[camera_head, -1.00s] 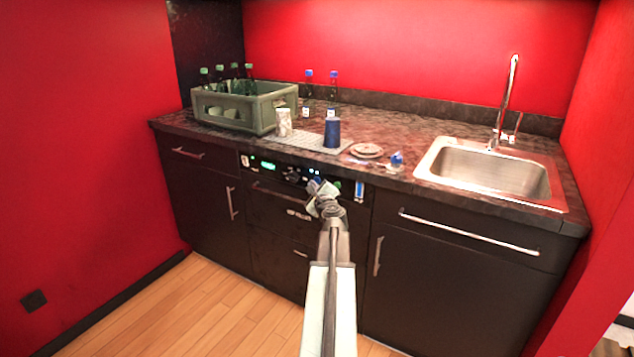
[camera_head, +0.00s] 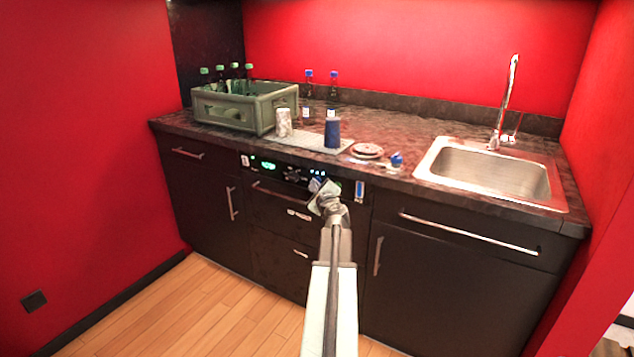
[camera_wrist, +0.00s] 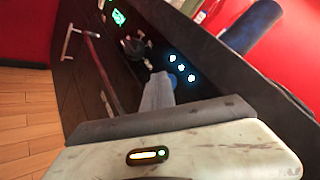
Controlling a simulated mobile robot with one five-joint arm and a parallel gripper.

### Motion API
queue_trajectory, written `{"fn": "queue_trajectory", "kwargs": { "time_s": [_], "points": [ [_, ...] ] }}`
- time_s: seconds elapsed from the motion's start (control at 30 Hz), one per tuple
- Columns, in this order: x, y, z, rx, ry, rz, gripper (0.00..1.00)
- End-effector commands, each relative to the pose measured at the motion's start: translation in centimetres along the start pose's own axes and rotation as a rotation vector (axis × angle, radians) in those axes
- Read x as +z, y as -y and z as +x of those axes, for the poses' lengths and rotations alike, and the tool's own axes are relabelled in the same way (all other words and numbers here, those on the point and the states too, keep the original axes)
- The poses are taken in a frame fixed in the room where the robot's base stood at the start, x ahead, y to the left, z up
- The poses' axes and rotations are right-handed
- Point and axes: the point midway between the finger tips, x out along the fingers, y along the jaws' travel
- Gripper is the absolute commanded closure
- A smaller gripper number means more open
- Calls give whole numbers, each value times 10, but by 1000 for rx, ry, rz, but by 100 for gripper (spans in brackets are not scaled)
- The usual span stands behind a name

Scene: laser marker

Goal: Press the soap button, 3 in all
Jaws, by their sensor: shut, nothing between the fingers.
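A dark control panel (camera_head: 285,172) with a green lit display (camera_head: 268,165) and a round dark knob (camera_head: 292,175) is set in the counter front. In the wrist view the display (camera_wrist: 117,17), the knob (camera_wrist: 134,46) and a diagonal row of small white-lit icons (camera_wrist: 181,67) show. I cannot read which icon or button is the soap one. My gripper (camera_head: 317,186) is shut and empty, in front of the panel's right part. In the wrist view its fingertips (camera_wrist: 160,80) are just beside the lit icons and hide part of the panel; contact cannot be told.
On the counter stand a green crate (camera_head: 235,108) of bottles, a dark blue cup (camera_head: 332,133), a patterned cup (camera_head: 284,123), small plates (camera_head: 367,150) and a blue-capped item (camera_head: 396,159). A sink (camera_head: 490,172) is at right. Drawer handles (camera_head: 468,234) stick out below.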

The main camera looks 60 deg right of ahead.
Motion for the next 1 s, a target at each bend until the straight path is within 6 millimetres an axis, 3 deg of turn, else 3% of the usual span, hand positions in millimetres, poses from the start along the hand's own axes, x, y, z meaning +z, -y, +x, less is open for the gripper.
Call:
{"fn": "queue_trajectory", "kwargs": {
  "time_s": [1.0],
  "points": [
    [8,-8,-10,0,0,0,100]
  ]
}}
